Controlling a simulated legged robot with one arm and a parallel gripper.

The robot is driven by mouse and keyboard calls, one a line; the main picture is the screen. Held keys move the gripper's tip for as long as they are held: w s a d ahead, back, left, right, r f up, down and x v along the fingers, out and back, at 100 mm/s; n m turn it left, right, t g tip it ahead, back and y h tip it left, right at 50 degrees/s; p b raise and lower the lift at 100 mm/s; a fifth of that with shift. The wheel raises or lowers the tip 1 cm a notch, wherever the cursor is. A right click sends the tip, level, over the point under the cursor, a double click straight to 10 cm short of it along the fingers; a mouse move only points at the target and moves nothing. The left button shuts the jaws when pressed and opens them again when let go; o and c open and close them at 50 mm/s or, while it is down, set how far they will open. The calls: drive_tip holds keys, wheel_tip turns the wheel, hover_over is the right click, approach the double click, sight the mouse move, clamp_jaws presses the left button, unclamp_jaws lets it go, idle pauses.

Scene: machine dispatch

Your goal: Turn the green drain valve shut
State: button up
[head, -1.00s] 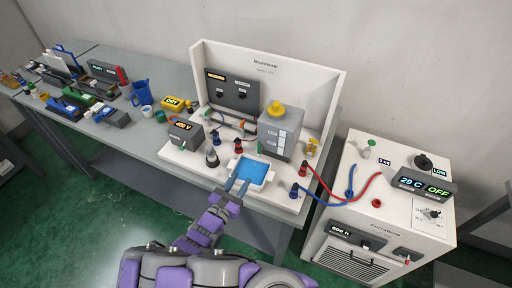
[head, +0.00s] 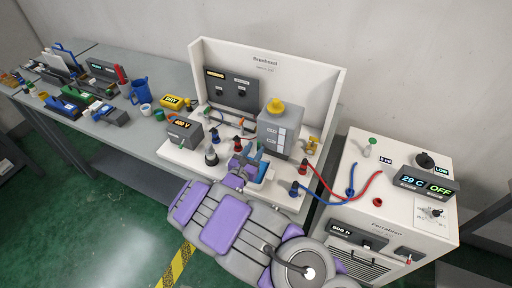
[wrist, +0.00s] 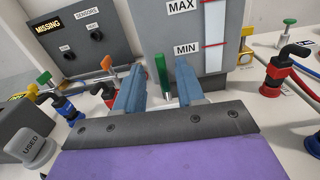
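The green drain valve handle (wrist: 161,72) stands upright at the foot of the grey tank (wrist: 178,25), below the MIN mark, in the wrist view. My gripper (wrist: 159,80) is open, with one blue finger on each side of the handle. Gaps show between the handle and both fingers, so I see no grip on it. In the head view, my gripper (head: 254,160) is over the basin in front of the tank (head: 281,130). There my arm and fingers hide most of the basin, and I cannot make out the valve.
An orange-handled valve (wrist: 106,66) and a green-handled one (wrist: 44,78) stand left of my fingers. Red and blue hoses (head: 335,195) run to the white machine (head: 385,205) at the right.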

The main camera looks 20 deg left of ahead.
drive_tip(key=shift+w+d, duration=0.1)
drive_tip(key=shift+w, duration=1.05)
drive_tip(key=shift+c, duration=0.4)
clamp_jaws()
